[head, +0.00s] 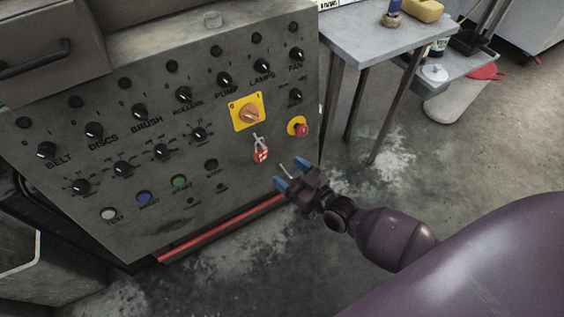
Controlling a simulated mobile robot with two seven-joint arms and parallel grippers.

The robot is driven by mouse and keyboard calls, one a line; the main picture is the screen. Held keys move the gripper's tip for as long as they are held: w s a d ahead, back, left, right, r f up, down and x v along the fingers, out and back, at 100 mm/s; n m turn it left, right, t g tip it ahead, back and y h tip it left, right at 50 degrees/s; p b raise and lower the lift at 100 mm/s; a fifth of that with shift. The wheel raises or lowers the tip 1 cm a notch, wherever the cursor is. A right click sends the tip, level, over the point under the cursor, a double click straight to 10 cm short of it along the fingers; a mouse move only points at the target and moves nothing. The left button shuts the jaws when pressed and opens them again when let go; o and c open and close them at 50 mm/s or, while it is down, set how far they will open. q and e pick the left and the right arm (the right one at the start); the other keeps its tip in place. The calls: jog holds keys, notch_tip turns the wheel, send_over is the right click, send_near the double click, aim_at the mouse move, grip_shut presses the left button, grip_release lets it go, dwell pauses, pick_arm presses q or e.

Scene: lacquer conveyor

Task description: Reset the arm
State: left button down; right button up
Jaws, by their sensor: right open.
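My right arm comes in from the lower right, and its dark purple gripper (290,176) has two blue-tipped fingers held apart, with nothing visible between them. The gripper is just right of and below the lower right part of a grey control panel (120,228). A red padlock (261,155) hangs below a yellow switch plate (239,121) with an orange rotary knob, up and left of the fingers. A red emergency button (301,130) on a yellow ring is above the fingers. I cannot tell whether the gripper touches the panel. My left gripper is not in view.
The panel carries rows of black knobs and white, blue (144,198) and green (179,181) buttons. A grey side table (365,40) with a yellow item (423,10) stands behind at upper right. The concrete floor (460,150) right of the panel is mostly free.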

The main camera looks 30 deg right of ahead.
jog(key=shift+s, duration=0.3)
